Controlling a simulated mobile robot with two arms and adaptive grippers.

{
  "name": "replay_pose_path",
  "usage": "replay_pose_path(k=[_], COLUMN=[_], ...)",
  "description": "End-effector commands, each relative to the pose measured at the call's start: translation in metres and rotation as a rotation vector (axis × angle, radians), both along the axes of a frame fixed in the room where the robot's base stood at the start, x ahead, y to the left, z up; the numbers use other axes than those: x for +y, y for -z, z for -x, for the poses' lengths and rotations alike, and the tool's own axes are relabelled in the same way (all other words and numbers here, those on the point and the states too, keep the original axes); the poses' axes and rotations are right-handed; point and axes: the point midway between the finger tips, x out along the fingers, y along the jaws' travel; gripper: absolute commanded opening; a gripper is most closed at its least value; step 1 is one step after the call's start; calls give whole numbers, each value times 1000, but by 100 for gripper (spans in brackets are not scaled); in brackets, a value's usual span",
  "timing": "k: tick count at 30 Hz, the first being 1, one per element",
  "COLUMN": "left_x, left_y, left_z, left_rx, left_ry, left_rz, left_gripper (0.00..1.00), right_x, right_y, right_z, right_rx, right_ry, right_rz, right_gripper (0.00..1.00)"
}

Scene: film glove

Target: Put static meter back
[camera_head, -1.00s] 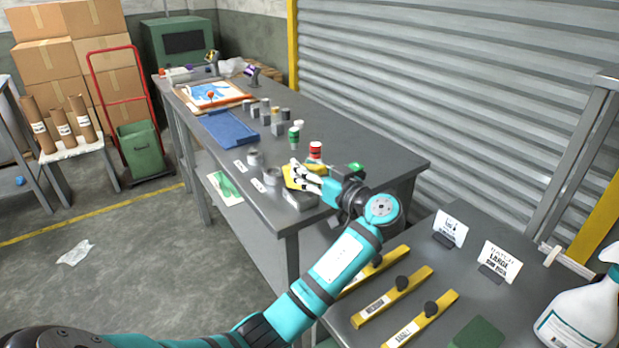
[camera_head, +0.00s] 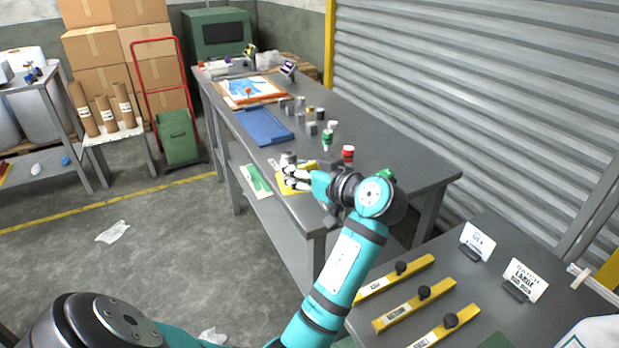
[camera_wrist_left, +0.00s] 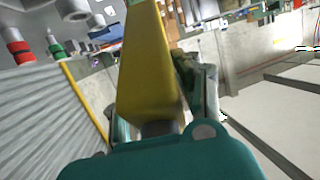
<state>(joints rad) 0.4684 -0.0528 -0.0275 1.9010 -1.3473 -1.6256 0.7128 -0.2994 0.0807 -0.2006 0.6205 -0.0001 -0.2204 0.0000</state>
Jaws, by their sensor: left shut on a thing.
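My left gripper (camera_head: 291,178) is shut on a yellow object, which I take to be the static meter (camera_head: 306,187). In the head view it is over the near end of the long grey table, largely hidden by the fingers and wrist. In the left wrist view the yellow body (camera_wrist_left: 147,70) is long and smooth and extends away from the gripper; its face and any markings do not show. I cannot tell whether it touches the table. My right gripper is not in view.
The long grey table (camera_head: 400,150) holds a green-capped bottle (camera_head: 327,139), a red-capped bottle (camera_head: 348,154), small grey blocks, and a blue tray (camera_head: 264,126). Yellow bars with black knobs (camera_head: 400,308) lie on the nearer table. A ribbed shutter (camera_head: 480,90) stands behind.

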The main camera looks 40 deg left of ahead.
Motion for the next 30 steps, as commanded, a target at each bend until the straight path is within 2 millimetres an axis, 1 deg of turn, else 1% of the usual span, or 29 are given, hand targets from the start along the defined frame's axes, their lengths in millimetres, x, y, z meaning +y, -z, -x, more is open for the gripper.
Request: replay_pose_path(k=[1, 3, 7, 9, 11, 13, 15, 18, 21, 25, 30], left_x=[16, 36, 65, 75, 79, 78, 72, 56, 39, 23, 16], left_y=[-26, -32, -34, -31, -28, -23, -18, -11, -5, -1, 7], left_z=[-10, -23, -43, -54, -63, -74, -86, -101, -114, -124, -128], left_rx=[6, 18, 47, 66, 85, 111, 137, 173, 203, 223, 233], left_ry=[-15, -22, -10, 8, 28, 56, 84, 123, 149, 167, 172], left_rz=[65, 162, 348, 448, 533, 628, 710, 804, 870, 915, 930], left_gripper=[0, 0, 0, 0, 0, 0, 0, 0, 0, 0, 0], right_x=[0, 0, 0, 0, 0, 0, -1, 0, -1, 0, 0], right_y=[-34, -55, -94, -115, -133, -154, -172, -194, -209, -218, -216], right_z=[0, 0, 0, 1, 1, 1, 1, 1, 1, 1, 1], right_rx=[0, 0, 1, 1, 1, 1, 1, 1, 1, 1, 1], right_ry=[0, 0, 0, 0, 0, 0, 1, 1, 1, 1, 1], right_rz=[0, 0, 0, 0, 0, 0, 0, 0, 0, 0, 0], right_gripper=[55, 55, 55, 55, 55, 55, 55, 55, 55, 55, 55])
